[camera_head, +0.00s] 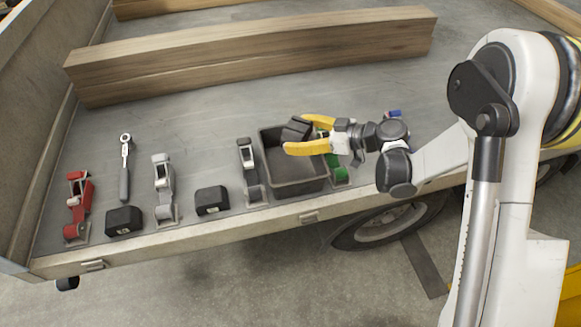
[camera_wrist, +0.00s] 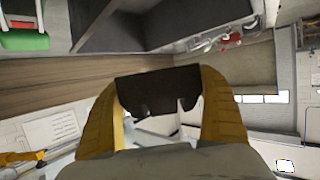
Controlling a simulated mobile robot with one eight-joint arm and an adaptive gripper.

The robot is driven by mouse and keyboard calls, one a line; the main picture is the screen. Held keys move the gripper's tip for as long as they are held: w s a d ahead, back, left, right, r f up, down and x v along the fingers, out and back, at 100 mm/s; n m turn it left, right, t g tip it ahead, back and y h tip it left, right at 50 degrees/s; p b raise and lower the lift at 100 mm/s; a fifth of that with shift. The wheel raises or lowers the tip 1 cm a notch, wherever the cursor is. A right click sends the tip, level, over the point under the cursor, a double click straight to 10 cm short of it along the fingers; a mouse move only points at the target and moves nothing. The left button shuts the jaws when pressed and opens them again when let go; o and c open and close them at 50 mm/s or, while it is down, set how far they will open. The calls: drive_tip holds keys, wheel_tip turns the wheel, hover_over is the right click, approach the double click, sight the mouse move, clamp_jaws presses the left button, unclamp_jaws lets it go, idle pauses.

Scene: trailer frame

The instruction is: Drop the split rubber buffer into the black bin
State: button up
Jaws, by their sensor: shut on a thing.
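The split rubber buffer (camera_head: 296,128) is a dark block gripped between the yellow fingers of my gripper (camera_head: 297,133). In the wrist view the buffer (camera_wrist: 158,90) spans the gap between both fingers, and its lower edge looks ragged and notched. The black bin (camera_head: 298,189) is an open, dark box near the trailer's front edge. In the head view my gripper and the buffer overlap the bin's back rim and appear raised above it. The part of the bin behind the fingers is hidden.
Two other black blocks (camera_head: 124,221) (camera_head: 212,200) lie along the front edge, among a red clamp (camera_head: 77,207), grey clamps (camera_head: 163,188) (camera_head: 250,172) and a ratchet (camera_head: 125,165). A green clamp (camera_head: 339,174) stands right of the bin. Timber beams (camera_head: 255,55) lie behind.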

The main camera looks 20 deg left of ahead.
drive_tip(key=shift+f+b, duration=0.3)
drive_tip(key=shift+f, duration=0.55)
drive_tip(key=o, duration=1.3)
drive_tip(key=shift+d+r, duration=0.1)
drive_tip(key=v, duration=1.2)
